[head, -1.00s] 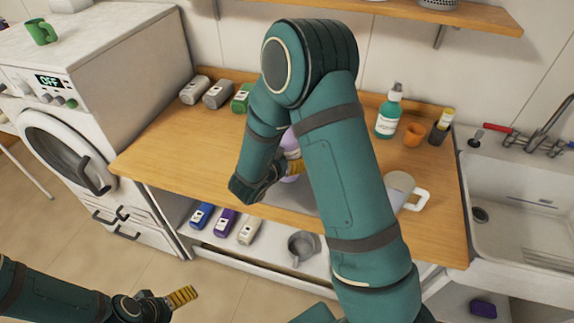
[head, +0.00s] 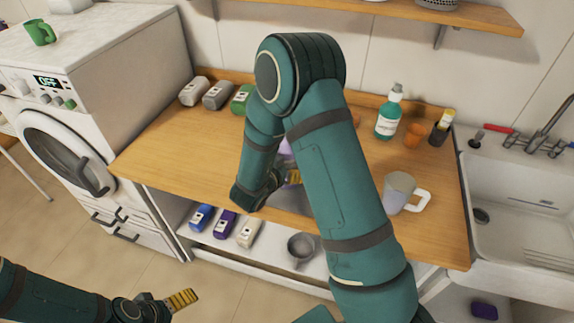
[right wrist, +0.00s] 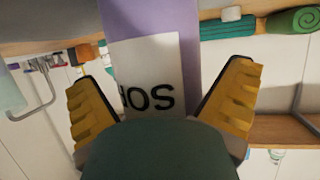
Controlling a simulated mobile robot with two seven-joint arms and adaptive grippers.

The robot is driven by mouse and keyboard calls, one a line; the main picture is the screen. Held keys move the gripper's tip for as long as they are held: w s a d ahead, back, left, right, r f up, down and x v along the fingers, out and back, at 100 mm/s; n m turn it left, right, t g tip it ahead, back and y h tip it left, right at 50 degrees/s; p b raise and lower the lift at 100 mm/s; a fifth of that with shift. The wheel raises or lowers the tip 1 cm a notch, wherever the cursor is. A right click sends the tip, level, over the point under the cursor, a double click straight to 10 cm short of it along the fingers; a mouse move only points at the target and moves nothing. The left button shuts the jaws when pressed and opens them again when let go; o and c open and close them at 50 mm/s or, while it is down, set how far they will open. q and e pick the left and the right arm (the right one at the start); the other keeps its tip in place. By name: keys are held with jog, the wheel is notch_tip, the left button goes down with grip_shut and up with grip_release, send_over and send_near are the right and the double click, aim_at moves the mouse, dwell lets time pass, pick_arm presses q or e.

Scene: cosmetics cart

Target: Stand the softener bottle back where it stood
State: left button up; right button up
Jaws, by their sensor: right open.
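The softener bottle is purple with a white label. In the head view only a sliver of it (head: 285,147) shows, as my right arm hides most of it. In the right wrist view the bottle (right wrist: 150,62) is between the fingers of my right gripper (right wrist: 160,108), its lettering upside down. These fingers are spread, with a gap on each side of the label. The right gripper (head: 293,178) is over the front of the wooden worktop (head: 170,142). What is under the bottle is hidden. My left gripper (head: 181,299) is low at the left, away from the worktop; its opening is unclear.
Grey and green bottles lie at the worktop's back left. A teal pump bottle (head: 388,118), an orange cup (head: 414,135) and a mug (head: 398,192) stand at the right, before the sink (head: 515,215). The lower shelf holds several bottles and a pot (head: 301,246). The worktop's left is clear.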

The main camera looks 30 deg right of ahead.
jog(key=v, duration=1.2)
jog(key=shift+p, duration=0.45)
jog(key=shift+s, duration=0.1)
